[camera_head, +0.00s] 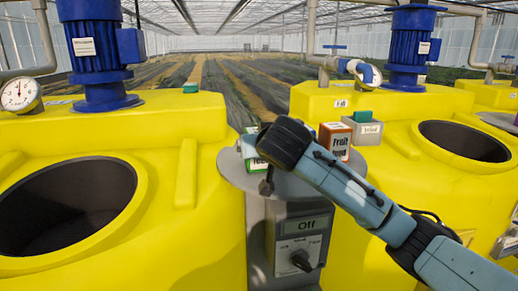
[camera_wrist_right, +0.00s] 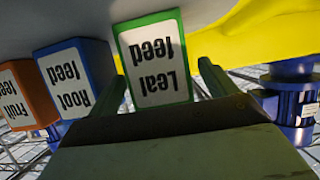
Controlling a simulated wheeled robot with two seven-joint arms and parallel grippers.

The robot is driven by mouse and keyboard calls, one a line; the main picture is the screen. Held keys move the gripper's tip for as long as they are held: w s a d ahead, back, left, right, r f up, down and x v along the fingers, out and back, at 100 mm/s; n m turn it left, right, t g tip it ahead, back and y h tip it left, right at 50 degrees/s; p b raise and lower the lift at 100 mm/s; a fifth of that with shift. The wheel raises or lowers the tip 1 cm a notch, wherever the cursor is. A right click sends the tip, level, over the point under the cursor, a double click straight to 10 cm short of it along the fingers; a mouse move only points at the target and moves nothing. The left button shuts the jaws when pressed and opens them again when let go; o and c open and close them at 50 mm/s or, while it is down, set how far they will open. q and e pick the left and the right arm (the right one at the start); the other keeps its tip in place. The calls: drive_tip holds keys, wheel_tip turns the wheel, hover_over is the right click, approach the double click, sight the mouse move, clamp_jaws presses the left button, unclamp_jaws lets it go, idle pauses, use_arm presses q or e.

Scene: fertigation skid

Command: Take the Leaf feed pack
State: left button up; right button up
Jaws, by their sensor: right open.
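The Leaf feed pack (camera_head: 256,164), white with a green edge, stands on the round grey shelf (camera_head: 232,172), partly hidden behind my right wrist in the head view. In the right wrist view the Leaf feed pack (camera_wrist_right: 155,60) shows upside down, its label facing the camera. My right gripper (camera_wrist_right: 163,72) is open, with one finger on each side of the pack; I cannot tell whether either finger touches it. In the head view my right wrist hides most of the gripper. My left gripper is not in view.
The blue Root feed pack (camera_wrist_right: 76,78) stands close beside the left finger in the wrist view, with the orange Fruit feed pack (camera_head: 335,141) beyond it. Yellow tanks (camera_head: 190,125) flank the shelf. A control box (camera_head: 299,240) reading "Off" is below it.

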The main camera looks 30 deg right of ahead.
drive_tip(key=shift+c, duration=1.4)
drive_tip(key=c, duration=1)
drive_tip(key=shift+r, duration=0.1)
drive_tip(key=shift+c, duration=0.2)
